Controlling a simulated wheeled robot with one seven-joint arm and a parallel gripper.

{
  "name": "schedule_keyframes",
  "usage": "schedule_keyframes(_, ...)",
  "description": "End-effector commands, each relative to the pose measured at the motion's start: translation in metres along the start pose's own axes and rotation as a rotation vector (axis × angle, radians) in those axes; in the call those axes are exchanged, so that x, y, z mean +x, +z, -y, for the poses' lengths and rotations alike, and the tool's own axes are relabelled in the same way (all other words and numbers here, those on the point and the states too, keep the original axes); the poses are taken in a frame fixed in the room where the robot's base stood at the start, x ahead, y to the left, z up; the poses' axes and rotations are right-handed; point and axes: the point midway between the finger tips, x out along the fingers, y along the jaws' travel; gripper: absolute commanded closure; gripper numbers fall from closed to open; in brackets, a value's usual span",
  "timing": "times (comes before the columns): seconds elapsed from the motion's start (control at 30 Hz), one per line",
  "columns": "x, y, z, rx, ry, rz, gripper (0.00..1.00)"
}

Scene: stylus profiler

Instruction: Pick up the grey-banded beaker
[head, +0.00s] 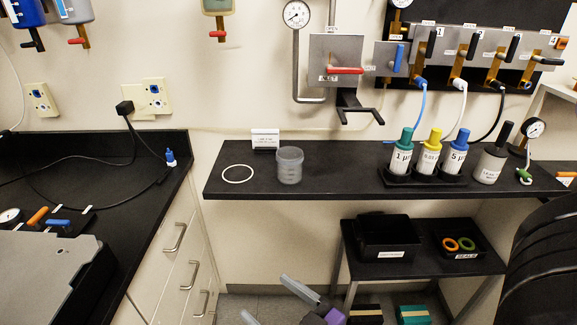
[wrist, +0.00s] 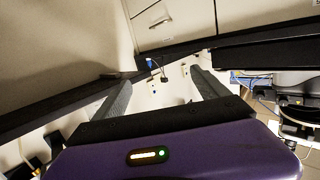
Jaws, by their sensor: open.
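The grey-banded beaker (head: 289,166) is a translucent grey cup standing upright on the black shelf (head: 330,180) in the head view, left of the middle of the shelf. My gripper (head: 275,300) is at the bottom edge of the head view, below and in front of the shelf, well apart from the beaker. Its two grey fingers are spread with nothing between them. In the wrist view my gripper (wrist: 160,92) also shows open and empty, with its purple body in front. I cannot make out the beaker in the wrist view.
A white ring (head: 237,174) and a small label card (head: 265,139) are near the beaker. Several capped bottles (head: 427,152) stand farther right on the shelf. A lower table (head: 425,266) holds black trays. A black counter (head: 90,175) with drawers is on the left.

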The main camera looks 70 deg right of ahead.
Motion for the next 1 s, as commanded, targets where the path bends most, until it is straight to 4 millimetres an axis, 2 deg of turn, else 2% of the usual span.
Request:
schedule_keyframes(0.03,0.022,-0.014,-0.018,0.007,0.054,-0.03,0.16)
schedule_keyframes(0.2,0.076,-0.052,-0.083,0.022,0.203,-0.091,0.16)
schedule_keyframes(0.4,0.116,-0.101,-0.167,0.026,0.346,-0.14,0.16)
schedule_keyframes(0.5,0.125,-0.117,-0.196,0.026,0.385,-0.146,0.16)
schedule_keyframes(0.67,0.131,-0.134,-0.225,0.024,0.424,-0.151,0.16)
schedule_keyframes(1.0,0.155,-0.139,-0.243,0.025,0.43,-0.138,0.16)
